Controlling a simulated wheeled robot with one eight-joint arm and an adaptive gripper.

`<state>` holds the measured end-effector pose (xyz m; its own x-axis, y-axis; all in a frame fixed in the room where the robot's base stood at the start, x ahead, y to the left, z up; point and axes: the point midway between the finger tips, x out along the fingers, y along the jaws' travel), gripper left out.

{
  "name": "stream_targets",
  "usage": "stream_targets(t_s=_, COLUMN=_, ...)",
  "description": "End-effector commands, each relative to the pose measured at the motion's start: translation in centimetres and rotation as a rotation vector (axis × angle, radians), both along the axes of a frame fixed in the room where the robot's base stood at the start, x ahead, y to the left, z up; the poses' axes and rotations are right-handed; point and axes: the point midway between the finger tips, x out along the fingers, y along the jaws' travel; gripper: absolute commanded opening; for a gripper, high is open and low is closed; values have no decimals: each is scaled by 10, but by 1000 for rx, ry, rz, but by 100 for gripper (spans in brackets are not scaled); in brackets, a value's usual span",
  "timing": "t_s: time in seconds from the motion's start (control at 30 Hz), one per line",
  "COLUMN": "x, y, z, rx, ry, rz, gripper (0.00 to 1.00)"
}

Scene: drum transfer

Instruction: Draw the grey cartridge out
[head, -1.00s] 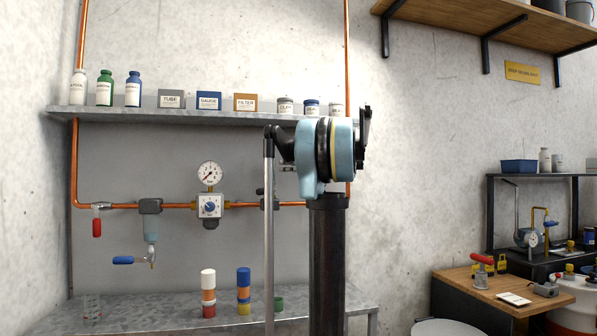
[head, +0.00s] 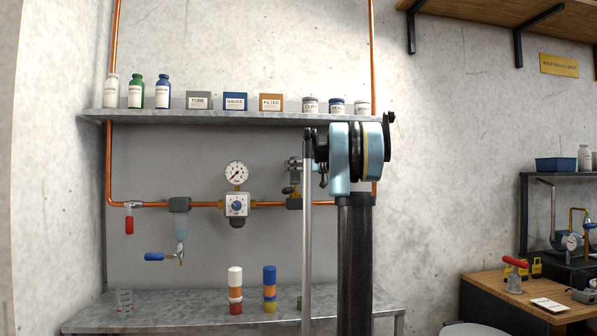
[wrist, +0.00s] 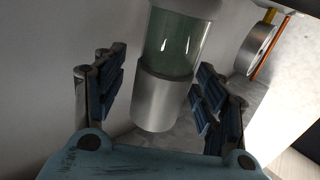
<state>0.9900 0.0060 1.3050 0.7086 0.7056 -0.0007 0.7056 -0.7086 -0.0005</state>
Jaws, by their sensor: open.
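In the wrist view a cylinder with a silver-grey lower cup (wrist: 160,101), a greenish clear middle (wrist: 174,45) and a grey top hangs between the fingers of my gripper (wrist: 160,85). The jaws are open, one finger on each side, and there are visible gaps to the cup. I cannot tell whether this is the grey cartridge itself or a housing around it. In the head view my arm covers the gripper, and no separate grey cartridge can be made out.
A copper pipe line carries a gauge (head: 236,173), a regulator (head: 237,205) and red and blue valve handles. A white-topped stack (head: 235,291) and a blue-topped stack (head: 269,290) stand on the metal bench (head: 180,306). A shelf (head: 230,117) with bottles and boxes runs above.

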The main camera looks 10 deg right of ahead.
Motion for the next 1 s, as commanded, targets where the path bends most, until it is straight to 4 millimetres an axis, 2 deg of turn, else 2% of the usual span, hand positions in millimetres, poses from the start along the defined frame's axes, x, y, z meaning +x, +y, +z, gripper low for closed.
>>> stream_targets(t_s=0.13, x=0, y=0, z=0, rx=0, ry=0, rz=1, gripper=65)
stream_targets(t_s=0.3, x=0, y=1, z=0, rx=0, ry=0, rz=1, gripper=27)
stream_targets(t_s=0.4, x=0, y=1, z=0, rx=0, ry=0, rz=1, gripper=8)
stream_targets(t_s=1.0, x=0, y=1, z=13, rx=0, ry=0, rz=1, gripper=8)
